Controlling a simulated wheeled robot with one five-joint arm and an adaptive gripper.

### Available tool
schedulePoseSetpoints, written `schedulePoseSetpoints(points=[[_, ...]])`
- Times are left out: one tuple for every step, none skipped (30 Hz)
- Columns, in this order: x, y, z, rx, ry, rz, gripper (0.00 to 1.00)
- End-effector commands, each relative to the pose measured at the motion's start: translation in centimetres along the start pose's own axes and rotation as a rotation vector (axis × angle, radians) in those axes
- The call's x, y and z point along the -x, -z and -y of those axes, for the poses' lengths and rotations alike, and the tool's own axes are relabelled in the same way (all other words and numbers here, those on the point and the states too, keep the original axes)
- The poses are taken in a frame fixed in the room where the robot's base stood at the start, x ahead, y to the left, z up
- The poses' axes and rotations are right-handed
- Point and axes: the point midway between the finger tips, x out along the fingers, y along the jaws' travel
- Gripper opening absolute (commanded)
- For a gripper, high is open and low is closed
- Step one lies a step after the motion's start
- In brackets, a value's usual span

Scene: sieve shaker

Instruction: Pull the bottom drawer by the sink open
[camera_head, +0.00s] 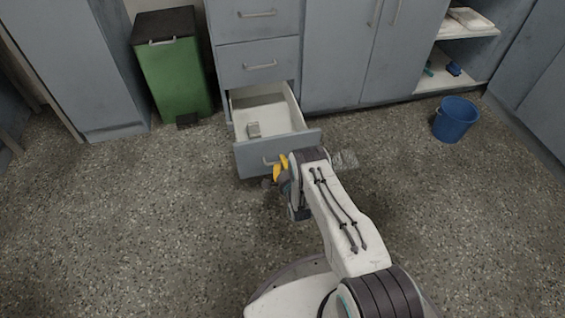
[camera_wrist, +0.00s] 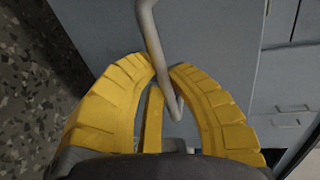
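The bottom drawer (camera_head: 250,153) has a blue-grey front and a pale inside, and it stands pulled well out from the cabinet. Its metal bar handle (camera_head: 267,161) is on the front. My gripper (camera_head: 279,167) with yellow fingers is at this handle. In the wrist view the handle (camera_wrist: 150,25) runs between the yellow fingers of my gripper (camera_wrist: 162,72), whose tips close in on either side of it. The drawer front (camera_wrist: 220,35) fills the view behind. My arm hides the right part of the drawer front's lower edge.
A green bin (camera_head: 175,75) stands to the left, a blue bucket (camera_head: 456,119) to the right by open shelves (camera_head: 470,33). The speckled floor (camera_head: 130,220) is clear.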

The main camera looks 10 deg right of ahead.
Motion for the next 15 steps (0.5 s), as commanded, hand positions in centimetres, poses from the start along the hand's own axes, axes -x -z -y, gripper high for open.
schedulePoseSetpoints(points=[[0.01, 0.0, -0.03, 0.0, -0.001, 0.0, 0.05], [0.01, 0.0, -0.03, 0.0, -0.001, 0.0, 0.02], [0.01, 0.0, -0.03, 0.0, -0.001, 0.0, 0.0], [0.01, 0.0, -0.04, 0.0, -0.001, 0.0, 0.0], [0.01, 0.0, -0.04, 0.0, -0.001, 0.0, 0.0], [0.02, 0.0, -0.04, 0.0, -0.001, 0.0, 0.0], [0.02, 0.0, -0.04, 0.0, -0.001, 0.0, 0.0], [0.02, 0.0, -0.05, 0.0, -0.001, 0.0, 0.0], [0.02, 0.0, -0.05, 0.0, -0.001, 0.0, 0.0], [0.02, 0.0, -0.05, 0.0, -0.001, 0.0, 0.0], [0.02, 0.0, -0.05, 0.0, -0.001, 0.0, 0.0], [0.09, 0.0, -0.04, 0.0, -0.002, 0.0, 0.0], [0.23, 0.0, -0.03, 0.0, -0.002, 0.0, 0.0], [0.46, 0.0, -0.03, 0.0, -0.003, 0.0, 0.0], [0.92, 0.0, -0.07, 0.0, -0.006, 0.0, 0.0]])
